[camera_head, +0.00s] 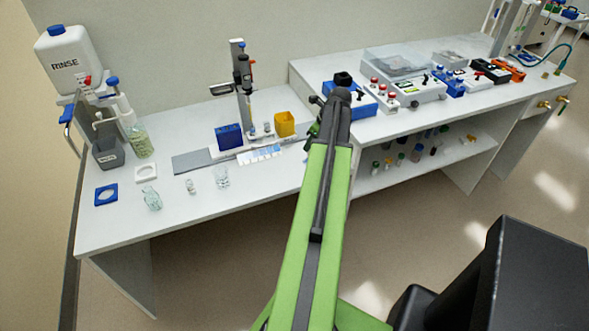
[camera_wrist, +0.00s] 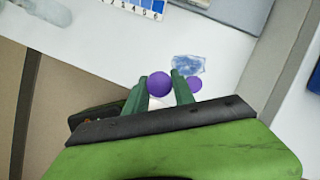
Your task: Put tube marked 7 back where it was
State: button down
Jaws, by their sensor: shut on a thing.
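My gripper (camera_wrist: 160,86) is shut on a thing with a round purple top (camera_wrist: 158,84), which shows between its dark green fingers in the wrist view. No number can be read on it, so I cannot tell whether it is tube 7. A second purple round shape (camera_wrist: 195,84) shows just right of the right finger. A white strip with blue squares and numbers (camera_wrist: 140,5) lies at the top of the wrist view; in the head view the strip (camera_head: 258,154) lies in front of the stand. In the head view my gripper (camera_head: 312,131) is mostly hidden by my arm.
A clear crumpled-looking vessel (camera_wrist: 188,63) stands near the fingers. A blue box (camera_head: 229,137), a yellow box (camera_head: 285,124) and an upright stand (camera_head: 241,75) are on the bench. Glass vessels stand near the front edge. A raised bench with instruments (camera_head: 440,85) adjoins at right.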

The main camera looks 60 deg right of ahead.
jog(key=w+a+f+b, duration=0.1)
jog(key=f+b, duration=0.1)
jog(key=w+a+f+b, duration=0.1)
jog(key=w+f+b, duration=0.1)
jog(key=f, duration=0.1)
jog(key=w+a+f+b, duration=0.2)
jog(key=f+b, duration=0.1)
jog(key=shift+f, duration=0.2)
jog(key=shift+r, duration=0.2)
jog(key=shift+f, duration=0.1)
jog(key=c, duration=1.5)
grip_release()
jog(key=shift+f, duration=0.1)
jog(key=o, duration=0.4)
jog(key=shift+o, duration=0.2)
